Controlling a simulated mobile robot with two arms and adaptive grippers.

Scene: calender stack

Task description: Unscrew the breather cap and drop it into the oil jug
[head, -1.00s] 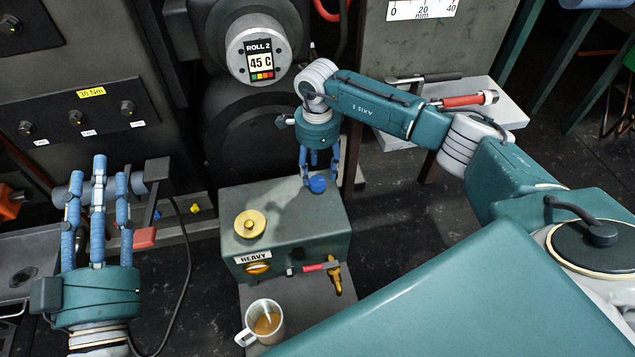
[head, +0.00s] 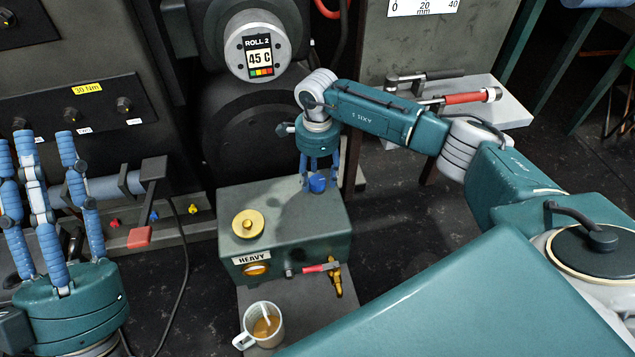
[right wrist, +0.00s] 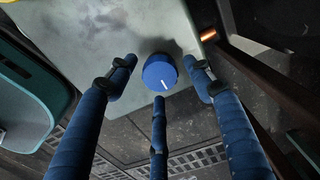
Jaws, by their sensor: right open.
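The blue breather cap (head: 318,183) sits on the top right of the green box marked HEAVY (head: 300,255). In the right wrist view the cap (right wrist: 160,73) is round with a white line. My right gripper (head: 319,186) points down over it and is open. Its fingers (right wrist: 160,82) stand around the cap; whether any touches it I cannot tell. My left gripper (head: 42,145) is at the left, fingers up, spread and empty.
A brass cap (head: 248,223) sits on the box's top left. The roll machine (head: 255,135) stands behind. Dark floor lies to the right.

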